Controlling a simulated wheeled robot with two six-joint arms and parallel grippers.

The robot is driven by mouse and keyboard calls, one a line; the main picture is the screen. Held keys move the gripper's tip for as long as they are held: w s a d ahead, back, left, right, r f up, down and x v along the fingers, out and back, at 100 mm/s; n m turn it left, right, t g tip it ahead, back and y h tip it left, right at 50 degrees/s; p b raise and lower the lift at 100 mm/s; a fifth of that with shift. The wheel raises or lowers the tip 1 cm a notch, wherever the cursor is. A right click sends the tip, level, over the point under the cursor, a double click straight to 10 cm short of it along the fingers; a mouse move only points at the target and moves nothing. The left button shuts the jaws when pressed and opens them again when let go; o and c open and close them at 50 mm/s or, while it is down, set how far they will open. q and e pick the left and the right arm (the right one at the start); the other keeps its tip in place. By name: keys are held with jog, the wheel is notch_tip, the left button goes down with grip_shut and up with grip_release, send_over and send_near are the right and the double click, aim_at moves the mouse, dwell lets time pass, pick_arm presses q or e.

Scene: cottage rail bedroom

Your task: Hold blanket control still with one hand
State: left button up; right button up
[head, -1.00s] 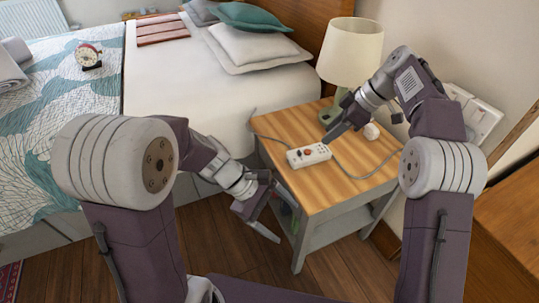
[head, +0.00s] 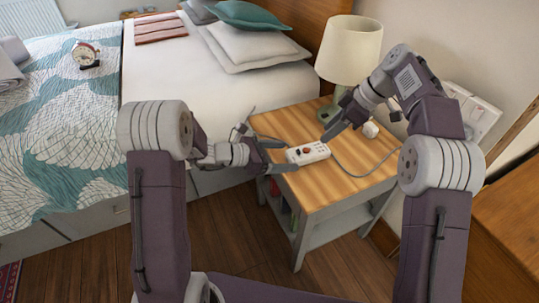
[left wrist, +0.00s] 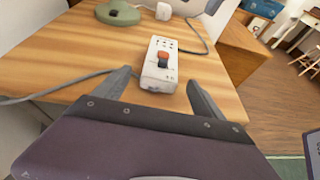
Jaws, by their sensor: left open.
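The blanket control (head: 308,153) is a small white box with a red-orange switch, lying on the wooden nightstand (head: 345,185) with a grey cord running from it. My left gripper (head: 283,157) is open, low at the nightstand's left side, its fingers pointing at the control's left end. In the left wrist view the control (left wrist: 160,66) lies ahead of and between the open fingers (left wrist: 158,88), with its near end about level with the fingertips. My right gripper (head: 328,133) is above the nightstand, just behind the control; its finger gap is not clear.
A lamp with a cream shade (head: 348,50) and green base stands at the back of the nightstand. A small white plug-like piece (head: 370,130) is near the right arm.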

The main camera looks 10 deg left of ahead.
aim_at(290, 156)
pick_arm(q)
jog(key=shift+x, duration=1.5)
jog(key=c, duration=1.6)
pick_arm(e)
grip_shut()
